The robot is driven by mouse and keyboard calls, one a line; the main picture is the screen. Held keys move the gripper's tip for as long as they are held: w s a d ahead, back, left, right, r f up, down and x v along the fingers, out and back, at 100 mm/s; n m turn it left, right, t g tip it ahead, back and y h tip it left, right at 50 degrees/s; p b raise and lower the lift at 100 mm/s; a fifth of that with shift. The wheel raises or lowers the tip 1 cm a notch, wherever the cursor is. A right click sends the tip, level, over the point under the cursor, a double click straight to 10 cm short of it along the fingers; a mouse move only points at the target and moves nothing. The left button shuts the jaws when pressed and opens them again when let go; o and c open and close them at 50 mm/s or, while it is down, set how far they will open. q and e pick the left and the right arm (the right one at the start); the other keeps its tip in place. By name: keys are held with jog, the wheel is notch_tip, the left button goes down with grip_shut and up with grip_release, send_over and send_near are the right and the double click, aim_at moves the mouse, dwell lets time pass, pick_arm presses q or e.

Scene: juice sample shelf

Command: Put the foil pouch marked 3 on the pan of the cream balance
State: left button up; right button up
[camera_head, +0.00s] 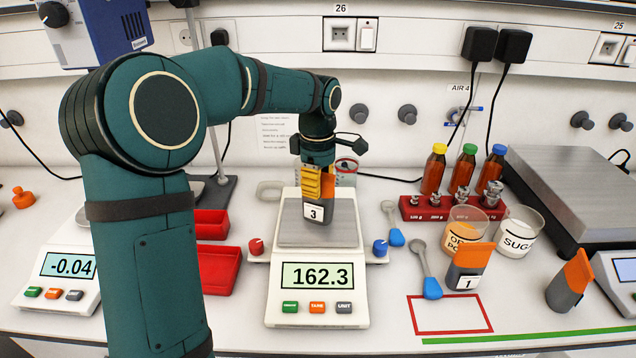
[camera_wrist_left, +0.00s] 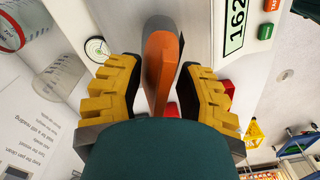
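The foil pouch marked 3 (camera_head: 317,229) has a grey body and an orange top. It stands upright on the grey pan (camera_head: 345,237) of the cream balance (camera_head: 318,311), whose display reads 162.3. My left gripper (camera_head: 318,192) is directly above the pouch, pointing down at its orange top. In the left wrist view the two yellow fingers (camera_wrist_left: 162,65) are spread on either side of the orange top of the pouch (camera_wrist_left: 159,66), with narrow gaps showing. The far side of the pouch is hidden. My right gripper is in neither view.
The pouch marked 1 (camera_head: 468,271) stands by a red outline; another orange-topped pouch (camera_head: 569,284) stands further right. Right of the balance are blue-handled spoons (camera_head: 426,270), cups and a red bottle rack (camera_head: 424,212). Red bins (camera_head: 214,269) and a second balance (camera_head: 62,281) are left.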

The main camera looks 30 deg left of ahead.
pick_arm(q)
notch_tip(320, 180, up, 12)
jog(key=p, duration=0.3)
jog(key=shift+w+r, duration=0.1)
dwell(0.3)
dwell(0.4)
